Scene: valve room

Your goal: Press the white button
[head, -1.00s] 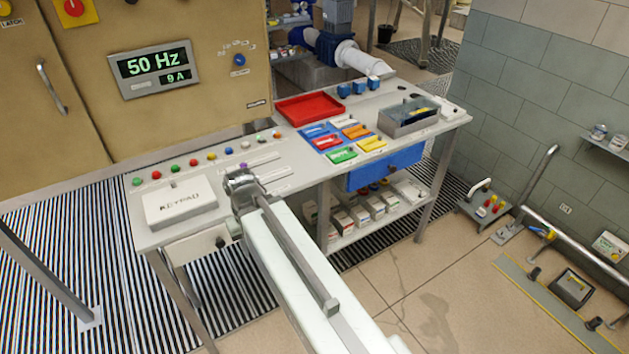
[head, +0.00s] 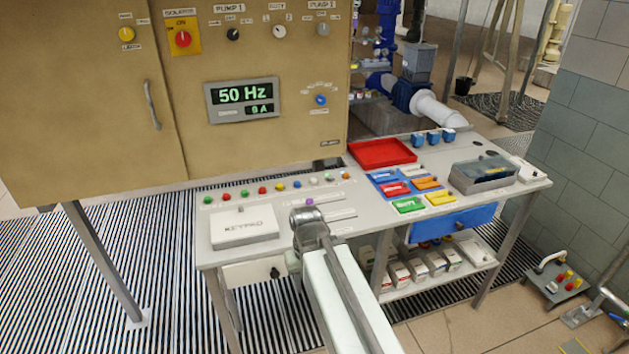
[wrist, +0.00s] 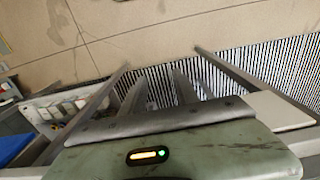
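A row of small coloured buttons runs along the back of the grey bench. A pale, whitish button (head: 313,181) sits right of the blue one in that row; at this size its colour is not certain. My gripper (head: 308,222) is over the bench's front part, right of the keypad box and nearer me than the row. It looks apart from the buttons. Its fingers do not show clearly in the head view. The wrist view shows my grey-green wrist housing with floor and bench parts beyond it, and no button. Whether the gripper is open or shut cannot be told.
A white keypad box (head: 244,227) lies left of my gripper. A purple knob (head: 309,202) with slider slots is just behind it. A red tray (head: 382,152) and coloured cards (head: 409,205) lie to the right. The tan cabinet (head: 240,150) rises behind the button row.

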